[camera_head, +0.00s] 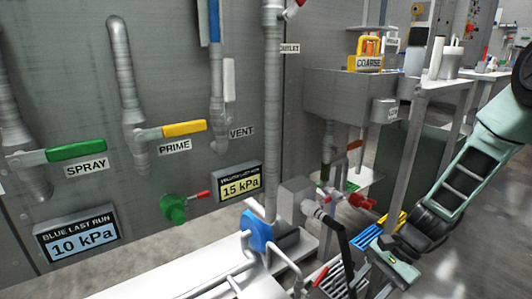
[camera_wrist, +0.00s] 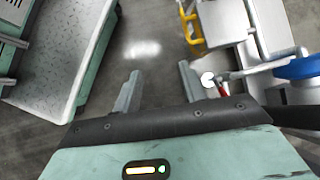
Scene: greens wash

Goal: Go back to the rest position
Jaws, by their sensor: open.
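My gripper (camera_wrist: 158,88) shows in the wrist view with its two grey fingers apart and nothing between them. Bare grey floor lies beyond the fingertips. In the head view my arm comes down from the right edge, and its wrist end (camera_head: 398,268) is low at the right, near the metal pipework. The fingertips cannot be made out clearly there.
The wall panel carries a green SPRAY handle (camera_head: 76,149), a yellow PRIME handle (camera_head: 184,129) and a VENT pipe (camera_head: 217,85). Two displays read 10 kPa (camera_head: 78,240) and 15 kPa (camera_head: 239,186). A blue part (camera_head: 257,230) stands on the pipework left of my wrist.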

